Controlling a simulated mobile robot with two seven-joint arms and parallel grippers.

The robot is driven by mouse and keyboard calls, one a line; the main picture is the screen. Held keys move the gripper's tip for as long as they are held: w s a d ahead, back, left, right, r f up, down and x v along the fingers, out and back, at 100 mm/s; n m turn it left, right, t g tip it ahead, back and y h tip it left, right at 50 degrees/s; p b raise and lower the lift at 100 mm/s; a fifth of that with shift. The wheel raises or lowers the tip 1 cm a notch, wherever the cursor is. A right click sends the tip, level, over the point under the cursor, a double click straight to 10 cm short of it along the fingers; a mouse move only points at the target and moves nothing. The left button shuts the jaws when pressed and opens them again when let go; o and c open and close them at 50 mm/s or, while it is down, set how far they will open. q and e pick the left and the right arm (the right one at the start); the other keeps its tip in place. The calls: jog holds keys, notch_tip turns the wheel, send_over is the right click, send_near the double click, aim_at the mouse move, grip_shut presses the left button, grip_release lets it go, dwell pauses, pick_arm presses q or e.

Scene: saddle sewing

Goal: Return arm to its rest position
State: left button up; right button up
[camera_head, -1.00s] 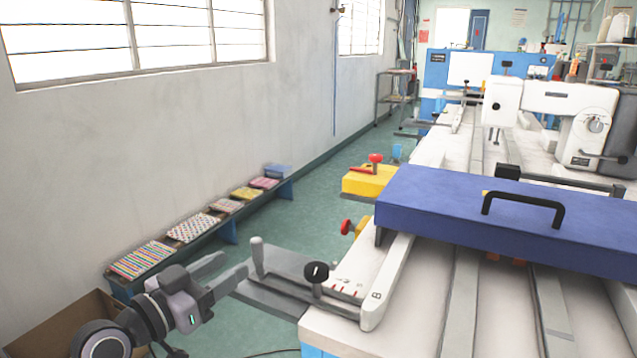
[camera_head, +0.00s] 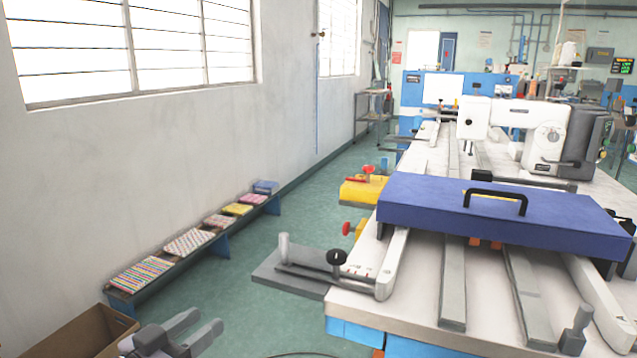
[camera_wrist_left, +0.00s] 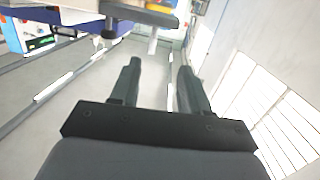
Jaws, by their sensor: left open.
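My left gripper (camera_head: 206,320) shows at the bottom edge of the head view, left of the sewing machine table (camera_head: 345,303). Its two grey fingers are apart with nothing between them. In the left wrist view the same gripper (camera_wrist_left: 158,68) points ahead with an empty gap between its fingers. It touches nothing that I can see. Most of my left arm is out of the frame. My right gripper is not in view.
A cardboard box (camera_head: 112,325) stands at the bottom left. A low bench (camera_head: 122,297) with several patterned pads runs along the wall. A grey side bracket (camera_head: 290,283) juts from the table. A blue board (camera_head: 420,203) with a black handle lies across it. Green floor (camera_head: 245,315) is open between.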

pick_arm(q)
jog(key=s+f+n+g+y+p, duration=0.1)
jog(key=s+f+g+y+p, duration=0.1)
jog(key=s+f, duration=0.6)
jog(key=s+f+n+g+y+p, duration=0.1)
jog(key=s+f+g+y+p, duration=0.1)
jog(key=s+f+p, duration=0.3)
jog(key=s+f+y, duration=0.1)
jog(key=s+f, duration=0.3)
jog(key=s, duration=0.4)
jog(key=shift+s+a+n+g+y+p, duration=0.25)
jog(key=shift+n+g+y+p, duration=0.05)
jog(key=shift+n+y+p, duration=0.1)
